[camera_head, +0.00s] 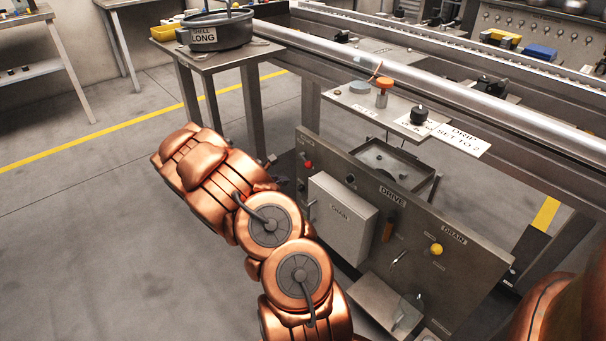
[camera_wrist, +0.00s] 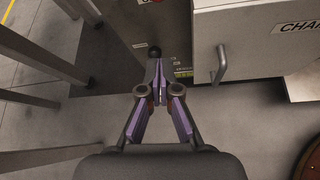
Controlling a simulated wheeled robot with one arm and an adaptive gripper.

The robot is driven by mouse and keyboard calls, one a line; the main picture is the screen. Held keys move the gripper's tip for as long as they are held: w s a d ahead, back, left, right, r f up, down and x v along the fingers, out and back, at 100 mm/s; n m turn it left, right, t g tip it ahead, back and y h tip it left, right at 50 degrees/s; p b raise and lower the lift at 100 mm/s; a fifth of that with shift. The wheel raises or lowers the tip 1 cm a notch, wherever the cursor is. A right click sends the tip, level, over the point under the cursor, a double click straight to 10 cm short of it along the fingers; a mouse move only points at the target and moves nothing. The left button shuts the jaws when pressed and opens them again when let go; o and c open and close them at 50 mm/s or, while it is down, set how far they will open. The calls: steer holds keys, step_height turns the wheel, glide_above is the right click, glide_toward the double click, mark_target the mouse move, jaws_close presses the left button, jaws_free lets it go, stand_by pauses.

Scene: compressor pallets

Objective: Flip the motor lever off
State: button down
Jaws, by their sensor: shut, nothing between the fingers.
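In the wrist view a black ball knob (camera_wrist: 155,52) stands out near the grey panel's left edge; it may be the end of the motor lever, but no label beside it can be read. My gripper (camera_wrist: 159,84) is shut and empty, with its fingertips just below the knob in the picture. I cannot tell whether they touch it. In the head view the grey drive panel (camera_head: 369,184) stands beyond my arm, with a red knob (camera_head: 308,164) near its upper left. My gripper is mostly hidden behind my arm there.
The chain box (camera_head: 341,219) juts from the panel; its handle (camera_wrist: 221,66) is right of my gripper in the wrist view. A yellow knob (camera_head: 436,249) is by the drain label. A table (camera_head: 212,62) bears a black pot (camera_head: 215,30). Floor left of my arm is clear.

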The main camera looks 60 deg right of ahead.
mark_target(305, 161)
steer(key=shift+d+f, duration=0.1)
steer(key=b+x, duration=0.4)
steer(key=x, duration=0.6)
steer(key=shift+s+d+r+b, duration=0.1)
steer(key=shift+s+r+b, duration=0.1)
steer(key=shift+r, duration=0.45)
steer(key=shift+s+r+b, duration=0.15)
steer(key=shift+r, duration=0.55)
steer(key=shift+s+d+r+b, duration=0.1)
steer(key=shift+s+r+b, duration=0.1)
steer(key=shift+r, duration=0.45)
steer(key=shift+w+r+p, duration=0.1)
steer(key=shift+r+p, duration=0.15)
steer(key=shift+p, duration=0.35)
